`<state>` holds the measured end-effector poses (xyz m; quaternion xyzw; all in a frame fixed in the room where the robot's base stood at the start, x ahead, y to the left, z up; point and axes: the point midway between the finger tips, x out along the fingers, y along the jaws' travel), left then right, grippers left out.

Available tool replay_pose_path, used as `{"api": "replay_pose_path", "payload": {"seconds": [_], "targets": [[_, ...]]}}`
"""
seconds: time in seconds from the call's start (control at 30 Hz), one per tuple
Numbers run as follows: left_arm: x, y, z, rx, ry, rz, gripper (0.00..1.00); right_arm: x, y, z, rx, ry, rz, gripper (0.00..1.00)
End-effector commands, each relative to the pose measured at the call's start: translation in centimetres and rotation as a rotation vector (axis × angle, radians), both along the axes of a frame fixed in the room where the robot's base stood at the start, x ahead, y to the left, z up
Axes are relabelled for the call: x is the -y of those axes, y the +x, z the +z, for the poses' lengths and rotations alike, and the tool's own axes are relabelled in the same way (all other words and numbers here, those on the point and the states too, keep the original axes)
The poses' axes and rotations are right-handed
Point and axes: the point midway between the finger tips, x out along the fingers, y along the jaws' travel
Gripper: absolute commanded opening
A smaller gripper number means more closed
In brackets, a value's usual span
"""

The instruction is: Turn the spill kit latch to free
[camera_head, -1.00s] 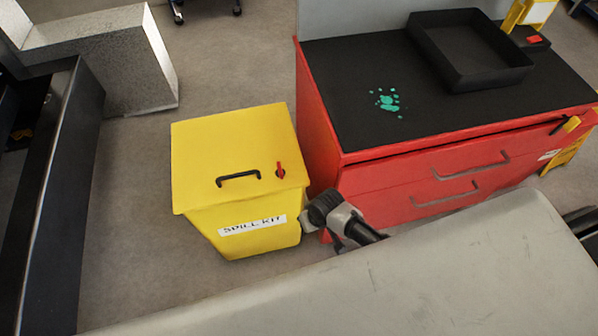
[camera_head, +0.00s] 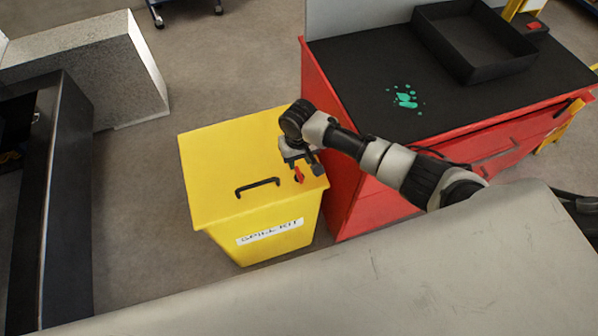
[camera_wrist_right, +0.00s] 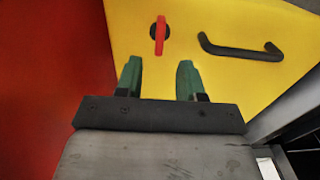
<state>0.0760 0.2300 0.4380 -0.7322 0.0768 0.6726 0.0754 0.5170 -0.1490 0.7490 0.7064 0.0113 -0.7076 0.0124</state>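The yellow spill kit bin (camera_head: 225,160) stands on the floor left of the red cabinet, with its lid shut. A red latch (camera_head: 299,175) sits on the lid near its right front corner, beside a black handle (camera_head: 257,187). My right gripper (camera_head: 303,165) is over the lid close to the latch. In the right wrist view, my gripper's green fingers (camera_wrist_right: 158,75) are apart and empty. The red latch (camera_wrist_right: 161,35) on its dark round base lies beyond the fingertips, roughly in line with the gap between them. The black handle (camera_wrist_right: 240,48) is to its right. My left gripper is not in view.
The red cabinet (camera_head: 365,210) with a black top stands close against the bin's right side. A black tray (camera_head: 475,45) and green spots (camera_head: 405,99) are on top. A speckled grey block (camera_head: 90,70) stands at left. Floor behind the bin is clear.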

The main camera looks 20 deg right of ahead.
Motion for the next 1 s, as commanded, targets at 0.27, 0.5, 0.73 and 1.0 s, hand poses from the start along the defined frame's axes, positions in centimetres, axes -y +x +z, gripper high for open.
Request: {"api": "replay_pose_path", "payload": {"seconds": [0.27,0.5,0.73,1.0], "targets": [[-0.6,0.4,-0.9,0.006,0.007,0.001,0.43,0.0,0.0,-5.4,-0.001,-0.001,-0.001,0.38],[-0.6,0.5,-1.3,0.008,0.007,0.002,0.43,0.0,0.0,-7.5,0.001,0.001,0.001,0.38],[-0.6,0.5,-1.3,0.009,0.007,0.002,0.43,0.0,0.0,-7.6,0.002,0.001,0.001,0.38],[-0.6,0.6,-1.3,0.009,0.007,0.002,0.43,0.0,0.0,-7.6,0.002,0.001,0.001,0.08]]}}
